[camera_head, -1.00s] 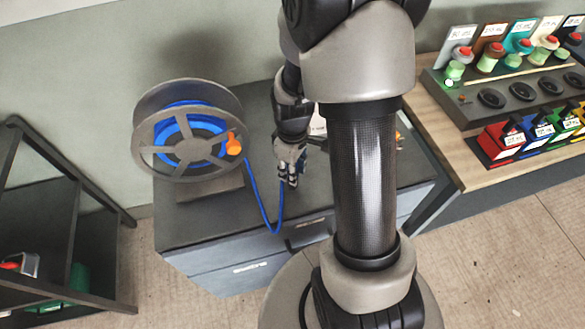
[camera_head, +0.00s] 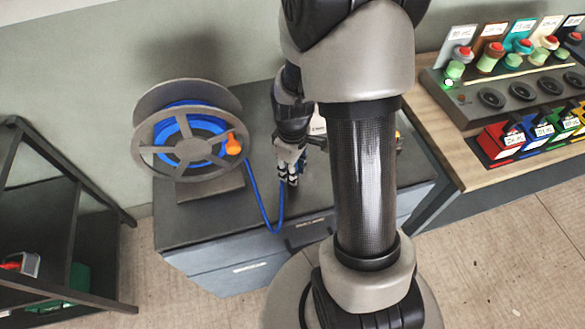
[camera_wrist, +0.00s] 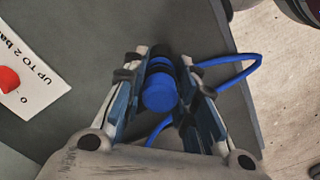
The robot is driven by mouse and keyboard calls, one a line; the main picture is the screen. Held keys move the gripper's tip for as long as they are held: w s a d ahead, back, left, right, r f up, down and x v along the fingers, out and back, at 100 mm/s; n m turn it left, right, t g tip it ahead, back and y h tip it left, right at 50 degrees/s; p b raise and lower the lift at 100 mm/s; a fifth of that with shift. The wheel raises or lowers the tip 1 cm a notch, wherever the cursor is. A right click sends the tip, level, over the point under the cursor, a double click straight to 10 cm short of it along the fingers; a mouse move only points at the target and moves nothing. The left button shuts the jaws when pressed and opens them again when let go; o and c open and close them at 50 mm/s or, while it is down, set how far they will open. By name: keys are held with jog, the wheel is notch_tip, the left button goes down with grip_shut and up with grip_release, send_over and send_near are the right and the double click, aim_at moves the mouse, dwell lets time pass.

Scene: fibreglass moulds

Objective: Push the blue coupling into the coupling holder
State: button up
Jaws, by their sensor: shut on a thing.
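The blue coupling (camera_wrist: 159,92) is a short blue cylinder between the fingers of my gripper (camera_wrist: 163,66) in the wrist view. My gripper is shut on it, with a finger against each side. In the head view my gripper (camera_head: 290,176) points down over the dark bench top, close to its front part. A dark round piece (camera_wrist: 160,50) shows just beyond the coupling's far end. I cannot tell whether it is the coupling holder or part of the coupling, nor whether they touch. The blue hose (camera_head: 262,207) hangs in a loop from the reel to my gripper.
The hose reel (camera_head: 190,130) with an orange knob stands on the bench (camera_head: 215,230) left of my gripper. A white sign with a red knob (camera_wrist: 25,85) lies left in the wrist view. A shelf (camera_head: 50,200) stands at far left.

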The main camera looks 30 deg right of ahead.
jog(key=shift+f+b, duration=0.5)
jog(key=shift+f, duration=0.1)
dwell(0.3)
jog(key=o, duration=1.2)
jog(key=shift+c, duration=0.2)
notch_tip(320, 180, up, 12)
jog(key=s+a+r+m+t, duration=0.4)
jog(key=s+a+r, duration=0.6)
jog(key=s+r, duration=0.3)
jog(key=shift+s+a+m+t, duration=0.3)
jog(key=shift+a+m, duration=0.05)
jog(key=shift+m, duration=0.55)
